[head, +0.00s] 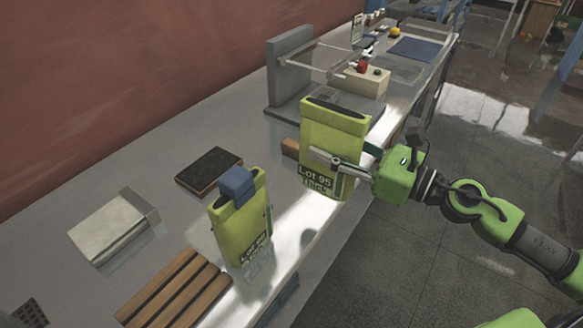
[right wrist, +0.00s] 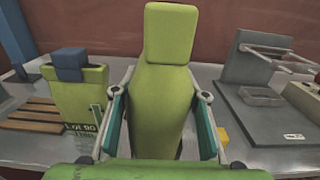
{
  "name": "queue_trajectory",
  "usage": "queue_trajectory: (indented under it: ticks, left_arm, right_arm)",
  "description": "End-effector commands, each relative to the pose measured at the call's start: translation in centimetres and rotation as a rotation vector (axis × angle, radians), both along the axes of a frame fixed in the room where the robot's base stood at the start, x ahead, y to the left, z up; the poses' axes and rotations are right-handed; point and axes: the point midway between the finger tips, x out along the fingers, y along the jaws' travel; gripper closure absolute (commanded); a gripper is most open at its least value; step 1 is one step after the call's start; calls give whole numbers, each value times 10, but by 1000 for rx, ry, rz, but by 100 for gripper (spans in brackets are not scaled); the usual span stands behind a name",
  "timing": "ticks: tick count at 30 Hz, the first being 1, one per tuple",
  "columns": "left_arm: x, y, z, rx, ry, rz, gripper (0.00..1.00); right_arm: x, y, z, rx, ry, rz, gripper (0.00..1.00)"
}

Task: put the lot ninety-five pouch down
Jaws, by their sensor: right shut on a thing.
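The lot 95 pouch (head: 330,122) is yellow-green with a dark open top and a printed "Lot 95" label. My right gripper (head: 338,163) is shut on it, with one finger across its front. The pouch is roughly upright at the bench's right side; whether its base touches the bench cannot be told. In the right wrist view the pouch (right wrist: 160,95) fills the space between both fingers (right wrist: 160,125). A second yellow-green pouch (head: 236,232) with a blue clip stands nearer on the bench; its lot number is hard to read. My left gripper is not in view.
A slatted wooden rack (head: 175,290) lies at the bench's near end, beside the clipped pouch. A dark pad (head: 209,170) and a pale box (head: 108,228) lie behind. A grey stand (head: 289,68) and a red-button box (head: 355,80) stand farther along.

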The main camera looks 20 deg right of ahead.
Motion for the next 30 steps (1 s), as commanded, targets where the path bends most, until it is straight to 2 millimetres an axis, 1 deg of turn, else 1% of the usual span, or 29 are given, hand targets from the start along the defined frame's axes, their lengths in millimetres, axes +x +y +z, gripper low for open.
queue_trajectory:
  ticks: [1, 5, 6, 9, 12, 15, 18, 23, 25, 27, 30]
  left_arm:
    - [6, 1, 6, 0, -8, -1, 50]
    - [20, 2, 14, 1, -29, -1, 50]
    - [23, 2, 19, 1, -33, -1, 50]
    - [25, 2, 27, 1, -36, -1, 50]
    - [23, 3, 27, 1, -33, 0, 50]
    - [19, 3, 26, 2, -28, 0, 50]
    - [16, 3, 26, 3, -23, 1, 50]
    - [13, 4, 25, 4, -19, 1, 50]
    - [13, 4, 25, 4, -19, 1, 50]
    - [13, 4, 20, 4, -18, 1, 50]
    - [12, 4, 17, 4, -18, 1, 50]
  right_arm:
    - [6, 3, 3, 5, -5, -2, 88]
    - [18, 13, -3, 2, -6, -1, 88]
    - [23, 16, -5, 6, -6, -3, 88]
    - [35, 27, -11, 5, -5, -1, 88]
    - [47, 36, -34, 10, -1, -2, 88]
    - [57, 44, -52, 7, -2, -2, 88]
    - [65, 50, -63, 5, -2, -2, 88]
    - [70, 55, -73, 3, -3, -1, 88]
    - [74, 59, -80, 6, -1, -1, 88]
    - [73, 58, -95, 5, 2, -2, 88]
    - [73, 57, -105, 5, 0, -2, 88]
